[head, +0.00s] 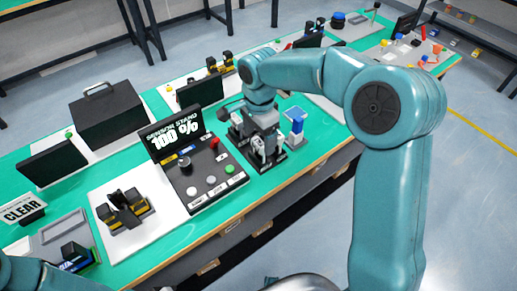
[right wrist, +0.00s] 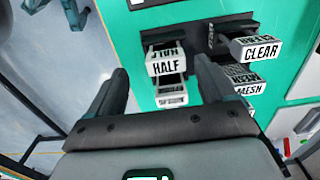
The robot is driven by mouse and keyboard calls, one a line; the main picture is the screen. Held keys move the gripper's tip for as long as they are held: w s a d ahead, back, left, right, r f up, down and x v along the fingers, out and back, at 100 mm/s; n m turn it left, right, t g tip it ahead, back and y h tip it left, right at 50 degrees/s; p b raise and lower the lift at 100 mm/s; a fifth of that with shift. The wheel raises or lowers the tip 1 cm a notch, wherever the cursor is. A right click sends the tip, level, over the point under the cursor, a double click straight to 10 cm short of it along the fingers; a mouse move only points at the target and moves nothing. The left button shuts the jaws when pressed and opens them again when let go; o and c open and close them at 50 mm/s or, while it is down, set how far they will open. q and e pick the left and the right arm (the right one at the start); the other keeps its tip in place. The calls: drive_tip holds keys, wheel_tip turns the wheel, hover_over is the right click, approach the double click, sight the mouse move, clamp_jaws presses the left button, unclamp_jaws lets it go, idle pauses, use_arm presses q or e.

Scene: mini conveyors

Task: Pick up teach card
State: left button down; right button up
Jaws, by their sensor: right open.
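No card in view is marked "teach", so I cannot tell which one is the teach card. A dark rack (right wrist: 211,45) holds several white labelled cards in the right wrist view. The HALF card (right wrist: 166,65) is at its left, with more below it. The CLEAR card (right wrist: 258,50) is at its right, with the MESH card (right wrist: 248,89) below. My right gripper (right wrist: 160,66) is open and empty, its fingers either side of the HALF column; contact cannot be judged. In the head view, my right gripper (head: 262,142) hides much of the rack. My left gripper is out of view.
A sensor stand console (head: 205,178) reading "100 %" stands left of the rack in the head view. A blue and white piece (head: 297,124) is just right of it.

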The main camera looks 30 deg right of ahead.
sight(259, 142)
drive_tip(key=shift+w+d+f, duration=0.1)
drive_tip(key=shift+w+f, duration=0.1)
drive_tip(key=shift+f, duration=0.65)
drive_tip(key=f, duration=0.4)
drive_tip(key=shift+w+d+f+p, duration=0.1)
drive_tip(key=shift+w+f+p, duration=0.15)
drive_tip(key=shift+f+p, duration=0.1)
drive_tip(key=shift+s+r, duration=0.15)
drive_tip(key=shift+c, duration=0.7)
drive_tip(key=c, duration=0.9)
